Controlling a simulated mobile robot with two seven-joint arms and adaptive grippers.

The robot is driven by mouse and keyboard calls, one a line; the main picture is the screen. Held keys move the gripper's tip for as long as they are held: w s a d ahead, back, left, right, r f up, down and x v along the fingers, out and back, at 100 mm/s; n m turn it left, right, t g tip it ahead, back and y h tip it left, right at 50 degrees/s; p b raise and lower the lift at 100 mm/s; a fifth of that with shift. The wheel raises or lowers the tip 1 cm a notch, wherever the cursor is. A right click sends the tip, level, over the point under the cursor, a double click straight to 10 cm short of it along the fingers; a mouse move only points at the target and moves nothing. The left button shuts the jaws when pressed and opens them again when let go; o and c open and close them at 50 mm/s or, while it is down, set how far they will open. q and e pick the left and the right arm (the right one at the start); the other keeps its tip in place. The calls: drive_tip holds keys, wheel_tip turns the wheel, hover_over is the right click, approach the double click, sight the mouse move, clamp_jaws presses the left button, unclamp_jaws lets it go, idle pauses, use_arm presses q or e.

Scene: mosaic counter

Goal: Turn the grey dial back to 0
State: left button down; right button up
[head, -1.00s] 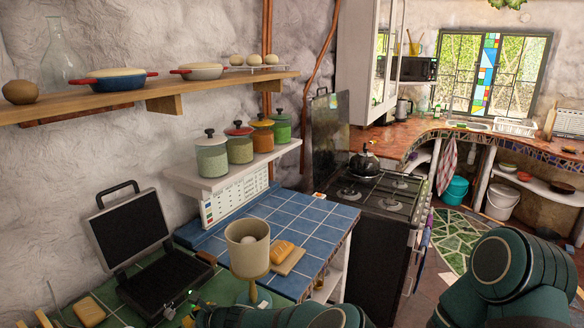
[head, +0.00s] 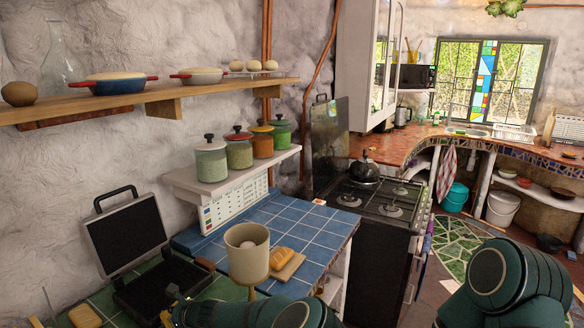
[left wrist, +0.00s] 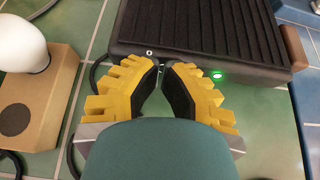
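The black press (head: 161,288) stands with its lid raised on the green tiled counter at the lower left. Its ribbed plate (left wrist: 205,22) fills the top of the left wrist view, with a lit green light (left wrist: 217,75) and a small pale ring mark (left wrist: 150,52) at its front edge. I cannot make out the grey dial; my fingertips cover part of that edge. My left gripper (left wrist: 161,66), with yellow fingers and black pads, is right at this edge. Its tips are close together with a narrow gap; whether they hold anything is unclear. My right gripper is out of view.
A wooden box (left wrist: 62,92) with a white bulb (left wrist: 22,45) stands left of my left gripper. A beige cup (head: 246,250) and bread on a board (head: 290,266) are right of the press. The blue tiled counter (head: 318,228) is mostly clear.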

use_arm(q)
drive_tip(key=shift+s+a+f+b, duration=0.15)
drive_tip(key=shift+s+f+b, duration=0.1)
drive_tip(key=shift+f+b, duration=0.45)
idle(1.2)
drive_tip(key=shift+r, duration=0.15)
idle(0.6)
drive_tip(key=shift+s+b, duration=0.15)
drive_tip(key=shift+b, duration=0.4)
drive_tip(key=shift+s+a+b, duration=0.2)
drive_tip(key=shift+s+b, duration=0.05)
drive_tip(key=shift+b, duration=0.4)
drive_tip(key=shift+s+a+b, duration=0.25)
drive_tip(key=shift+s+b, duration=0.15)
drive_tip(key=shift+b, duration=0.3)
drive_tip(key=shift+r, duration=0.1)
